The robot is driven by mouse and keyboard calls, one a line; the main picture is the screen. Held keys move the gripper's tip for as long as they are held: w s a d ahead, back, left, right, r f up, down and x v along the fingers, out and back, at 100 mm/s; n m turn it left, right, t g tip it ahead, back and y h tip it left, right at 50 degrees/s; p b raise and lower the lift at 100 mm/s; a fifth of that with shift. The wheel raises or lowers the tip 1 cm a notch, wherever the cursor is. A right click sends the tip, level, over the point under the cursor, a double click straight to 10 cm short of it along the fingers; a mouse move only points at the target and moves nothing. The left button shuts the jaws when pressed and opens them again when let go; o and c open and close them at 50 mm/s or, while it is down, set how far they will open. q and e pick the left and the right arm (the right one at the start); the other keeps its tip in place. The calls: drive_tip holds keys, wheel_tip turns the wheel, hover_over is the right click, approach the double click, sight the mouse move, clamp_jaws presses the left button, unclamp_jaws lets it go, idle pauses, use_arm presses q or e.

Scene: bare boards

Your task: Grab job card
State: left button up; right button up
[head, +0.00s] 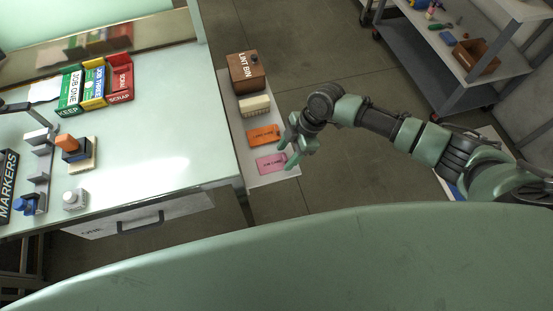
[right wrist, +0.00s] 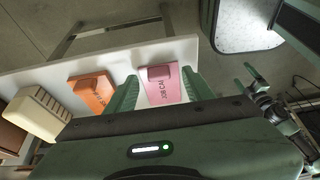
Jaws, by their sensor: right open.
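A pink job card (head: 271,162) lies flat near the front end of a narrow pale shelf beside the bench. In the right wrist view the pink card (right wrist: 160,92) has a raised pink block on it and lettering partly readable as "JOB CA". My right gripper (head: 289,154) is open and empty, above the shelf's right edge by the card. In the right wrist view its fingers (right wrist: 162,94) appear on either side of the card, with no visible grip. A green jointed part at the right of that view looks like my left gripper (right wrist: 258,84); its jaw state is unclear.
An orange card (head: 263,135), a cream ribbed block (head: 254,106) and a brown lint bin (head: 246,72) line the shelf behind the pink card. The bench (head: 165,140) holds trays and markers at left. Open floor (head: 330,180) lies right of the shelf.

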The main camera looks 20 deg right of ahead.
drive_tip(key=shift+f, duration=0.2)
clamp_jaws()
drive_tip(key=shift+r, duration=0.1)
